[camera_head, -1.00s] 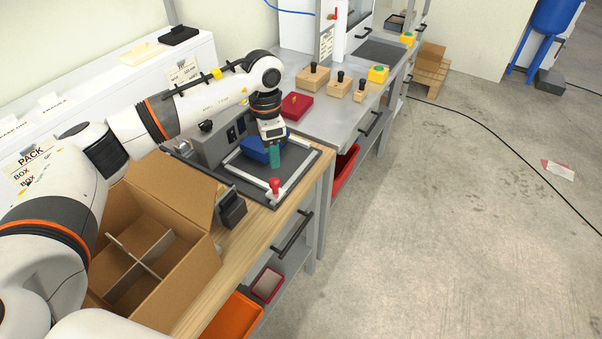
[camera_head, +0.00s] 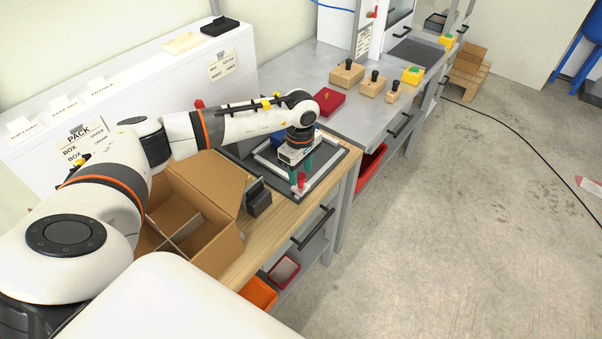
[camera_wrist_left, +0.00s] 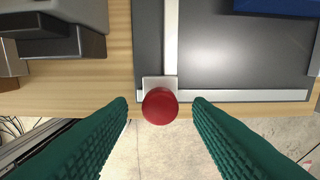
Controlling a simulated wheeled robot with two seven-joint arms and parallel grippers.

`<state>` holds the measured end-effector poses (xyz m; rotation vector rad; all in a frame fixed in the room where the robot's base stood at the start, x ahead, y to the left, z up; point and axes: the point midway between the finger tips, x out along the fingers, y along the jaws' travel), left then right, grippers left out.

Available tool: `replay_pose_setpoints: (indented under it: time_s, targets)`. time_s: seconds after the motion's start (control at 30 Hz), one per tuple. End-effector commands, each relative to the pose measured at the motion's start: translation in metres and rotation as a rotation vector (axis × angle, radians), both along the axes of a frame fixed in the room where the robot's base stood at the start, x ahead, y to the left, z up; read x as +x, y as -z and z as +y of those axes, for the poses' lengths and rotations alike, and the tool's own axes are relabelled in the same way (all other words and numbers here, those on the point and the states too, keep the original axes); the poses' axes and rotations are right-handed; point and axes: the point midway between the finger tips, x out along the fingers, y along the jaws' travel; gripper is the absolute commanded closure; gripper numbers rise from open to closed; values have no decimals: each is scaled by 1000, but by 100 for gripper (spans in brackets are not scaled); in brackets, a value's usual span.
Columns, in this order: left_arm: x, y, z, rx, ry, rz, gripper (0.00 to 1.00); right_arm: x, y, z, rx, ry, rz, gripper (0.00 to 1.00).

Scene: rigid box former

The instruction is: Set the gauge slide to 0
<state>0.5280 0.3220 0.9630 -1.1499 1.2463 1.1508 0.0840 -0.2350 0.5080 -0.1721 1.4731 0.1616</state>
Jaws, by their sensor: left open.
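The gauge slide has a red knob (camera_head: 301,178) on a small pale block and sits at the near corner of the dark framed plate (camera_head: 263,172). In the left wrist view the red knob (camera_wrist_left: 160,106) is at the centre, with the pale block (camera_wrist_left: 158,83) on the light rail (camera_wrist_left: 171,40). My left gripper (camera_head: 301,172) is open with green fingers. In the wrist view its fingertips (camera_wrist_left: 160,102) stand on both sides of the knob, with gaps visible. No scale marks can be read. My right gripper is not in view.
A blue object (camera_wrist_left: 275,5) lies on the plate. A dark stand (camera_head: 257,197) and an open divided carton (camera_head: 195,215) are to the left on the wooden bench. A red block (camera_head: 325,101) and knobbed wooden blocks (camera_head: 347,74) are behind on the grey bench.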

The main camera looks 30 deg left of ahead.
Motion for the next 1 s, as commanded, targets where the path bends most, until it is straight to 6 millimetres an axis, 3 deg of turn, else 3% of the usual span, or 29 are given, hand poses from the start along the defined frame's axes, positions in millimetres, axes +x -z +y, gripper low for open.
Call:
replay_pose_setpoints:
  time_s: [0.2, 0.57, 0.83, 1.0]
  targets:
    - [0, 25, 0, -1, -1, 2, 54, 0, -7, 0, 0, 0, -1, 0]
    - [0, 31, 0, 0, -1, -1, 54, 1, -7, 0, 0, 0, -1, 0]
    - [0, 31, 0, 0, -1, -1, 97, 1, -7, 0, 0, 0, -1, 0]
    - [0, 31, 0, 0, -1, -1, 100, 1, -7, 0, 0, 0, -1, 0]
